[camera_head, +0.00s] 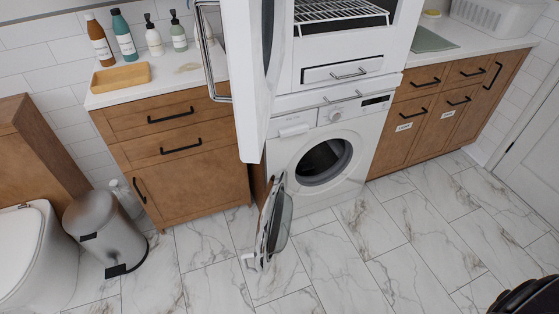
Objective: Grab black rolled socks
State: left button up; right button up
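I see no black rolled socks in this view. A white washing machine (372,165) stands on the floor with its round door (275,222) swung open to the left. The drum opening (324,161) is dark inside, and I cannot make out any contents. A second white appliance (345,50) stands on top, its tall door (253,90) also open, with a white wire rack (340,11) inside. Neither gripper shows clearly. A black, partly cut-off shape (530,298) at the bottom right corner may be part of my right arm; I cannot tell.
A grey bin (105,228) and a toilet (28,255) are at far left. More cabinets (440,105) stand right, with a white basket (492,15) above. The marble floor (400,235) is clear.

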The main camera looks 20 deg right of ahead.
aim_at(306, 166)
jog(key=i+l+u, duration=0.1)
jog(key=l, duration=0.25)
jog(key=i+l+u, duration=0.1)
jog(key=i+l, duration=0.15)
jog(key=l, duration=0.15)
jog(key=i+l+u, duration=0.15)
jog(key=l, duration=0.25)
jog(key=i+l+u, duration=0.1)
jog(key=l, duration=0.3)
jog(key=i+l+u, duration=0.1)
jog(key=l, duration=0.3)
jog(key=i+l+u, duration=0.1)
jog(key=l, duration=0.35)
jog(key=i, duration=0.1)
